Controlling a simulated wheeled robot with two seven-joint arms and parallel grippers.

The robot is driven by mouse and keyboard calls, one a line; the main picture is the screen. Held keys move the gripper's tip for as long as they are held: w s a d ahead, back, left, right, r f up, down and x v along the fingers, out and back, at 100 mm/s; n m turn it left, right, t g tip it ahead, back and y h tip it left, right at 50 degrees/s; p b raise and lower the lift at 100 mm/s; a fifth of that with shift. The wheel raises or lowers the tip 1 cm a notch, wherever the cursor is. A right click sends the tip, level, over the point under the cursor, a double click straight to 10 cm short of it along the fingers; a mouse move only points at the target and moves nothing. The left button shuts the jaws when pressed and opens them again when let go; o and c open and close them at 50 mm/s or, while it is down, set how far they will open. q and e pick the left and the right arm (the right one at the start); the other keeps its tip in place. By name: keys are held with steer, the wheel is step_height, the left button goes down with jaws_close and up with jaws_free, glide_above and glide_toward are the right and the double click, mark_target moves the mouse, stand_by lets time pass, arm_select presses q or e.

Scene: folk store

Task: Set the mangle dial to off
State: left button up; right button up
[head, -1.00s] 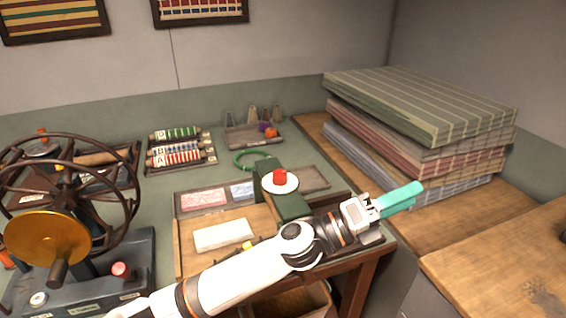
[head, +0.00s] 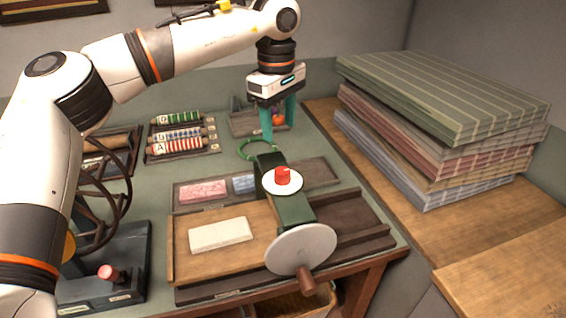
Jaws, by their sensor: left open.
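The mangle dial is a red knob (head: 282,175) on a white round plate (head: 271,187), on top of the green mangle body (head: 293,211). The dial's markings are too small to read. A large white disc (head: 300,246) with a brown crank handle (head: 307,281) is on the mangle's front. My left gripper (head: 278,128) points down with its teal fingers apart and nothing between them. It hangs behind and above the dial, apart from it, near the green ring. My right gripper is out of view.
A green ring (head: 249,157) lies behind the mangle. A white block (head: 221,234) lies on the wooden board at left. Rolls in a rack (head: 181,139) stand at the back left, and a stack of folded cloth (head: 437,108) stands at right. My left arm covers much of the wheel machine.

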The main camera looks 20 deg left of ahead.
mark_target(281, 171)
arm_select(q)
steer(key=f, duration=0.5)
steer(key=f+p, duration=0.1)
steer(key=f, duration=0.4)
steer(key=shift+w+d+f, duration=0.15)
steer(key=shift+w+d, duration=0.05)
steer(key=shift+f, duration=0.65)
steer(key=c, duration=1)
